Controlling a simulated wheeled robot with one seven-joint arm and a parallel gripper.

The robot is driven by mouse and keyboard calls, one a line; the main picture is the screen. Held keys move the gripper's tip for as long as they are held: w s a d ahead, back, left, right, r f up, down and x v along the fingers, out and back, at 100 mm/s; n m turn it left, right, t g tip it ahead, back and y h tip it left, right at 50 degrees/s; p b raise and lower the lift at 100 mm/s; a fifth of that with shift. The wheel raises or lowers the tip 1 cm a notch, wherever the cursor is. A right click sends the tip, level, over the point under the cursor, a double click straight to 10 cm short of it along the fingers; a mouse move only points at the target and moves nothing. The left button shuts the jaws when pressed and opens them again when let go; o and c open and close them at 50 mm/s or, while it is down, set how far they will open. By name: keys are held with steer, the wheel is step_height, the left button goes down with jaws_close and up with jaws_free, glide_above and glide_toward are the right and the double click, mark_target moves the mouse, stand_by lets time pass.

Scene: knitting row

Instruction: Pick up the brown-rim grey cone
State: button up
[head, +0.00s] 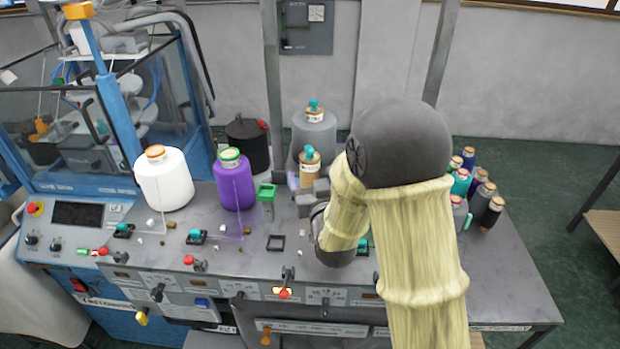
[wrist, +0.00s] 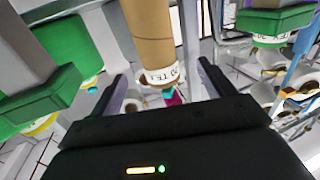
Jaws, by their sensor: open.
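The brown-rim grey cone (head: 315,135) stands upright at the back of the machine table in the head view. It has a brown rim, a white label and a teal top piece. A smaller tan cone (head: 309,168) stands in front of it and hides its lower part. My gripper (wrist: 163,72) is open in the wrist view, with a finger on each side. A tan tube with a white label (wrist: 162,40) shows between and beyond the fingers; I cannot tell which cone it belongs to. In the head view my arm hides most of the gripper, right of the cones.
A white cone (head: 164,180) and a purple cone (head: 233,183) stand to the left. A black container (head: 246,143) is behind. Several small spools (head: 480,183) cluster at the right. Levers and knobs line the front panel. A blue machine frame (head: 118,115) rises at left.

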mark_target(312, 170)
steer(key=p+x, duration=0.2)
steer(key=x, duration=0.1)
steer(key=shift+w+r, duration=0.1)
steer(key=shift+r, duration=0.05)
steer(key=shift+w, duration=0.3)
steer(key=c, duration=1.3)
step_height(312, 170, up, 10)
steer(key=b, duration=0.3)
steer(key=shift+b, duration=0.35)
